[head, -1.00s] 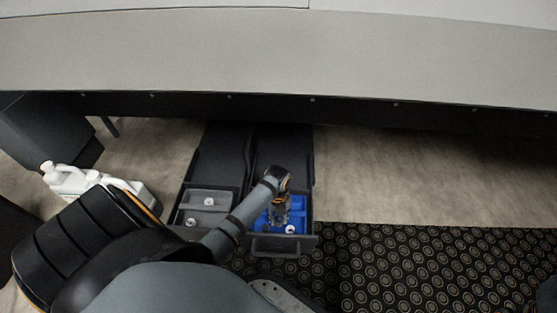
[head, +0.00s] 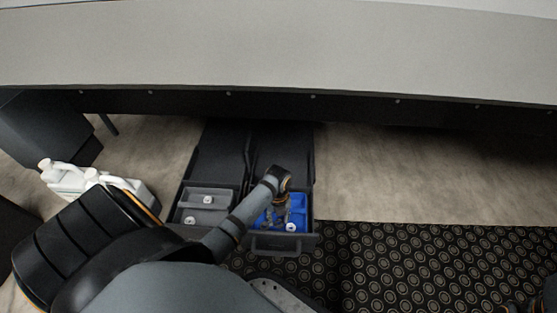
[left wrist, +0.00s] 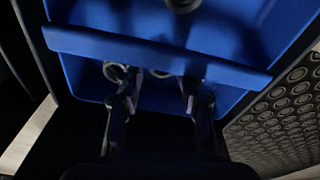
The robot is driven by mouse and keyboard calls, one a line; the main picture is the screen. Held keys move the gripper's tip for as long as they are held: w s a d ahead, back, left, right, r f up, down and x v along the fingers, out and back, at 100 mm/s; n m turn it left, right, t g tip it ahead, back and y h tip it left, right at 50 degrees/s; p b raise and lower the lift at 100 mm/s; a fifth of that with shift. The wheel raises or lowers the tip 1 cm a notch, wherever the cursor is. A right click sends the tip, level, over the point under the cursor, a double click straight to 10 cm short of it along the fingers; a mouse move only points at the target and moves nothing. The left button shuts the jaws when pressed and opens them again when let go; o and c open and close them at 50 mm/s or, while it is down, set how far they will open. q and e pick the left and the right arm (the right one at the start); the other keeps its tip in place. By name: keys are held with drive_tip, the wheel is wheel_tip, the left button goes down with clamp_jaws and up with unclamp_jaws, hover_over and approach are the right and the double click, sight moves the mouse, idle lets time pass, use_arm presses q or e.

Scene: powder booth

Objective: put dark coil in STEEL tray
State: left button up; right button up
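My left gripper (head: 282,218) reaches down into the blue tray (head: 260,224) in the right-hand drawer. In the left wrist view its two fingers (left wrist: 158,98) are apart, pointing into the tray's near compartment. A dark round item (left wrist: 160,73), perhaps the dark coil, shows between the fingertips, partly under the divider's edge. A paler ring (left wrist: 114,72) is by the left finger. Another round item (left wrist: 182,4) is beyond the divider. My right gripper is not clearly visible.
The drawer front with its handle (head: 277,243) stands close below my left gripper. White jugs (head: 98,183) stand on the floor at left. The grey bench (head: 300,50) overhangs the back.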

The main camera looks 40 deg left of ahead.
sight(278, 219)
use_arm(q)
wheel_tip(278, 219, up, 11)
drive_tip(key=p, duration=0.6)
drive_tip(key=shift+w+a+p, duration=0.3)
drive_tip(key=shift+w+a, duration=0.1)
drive_tip(key=shift+w, duration=0.05)
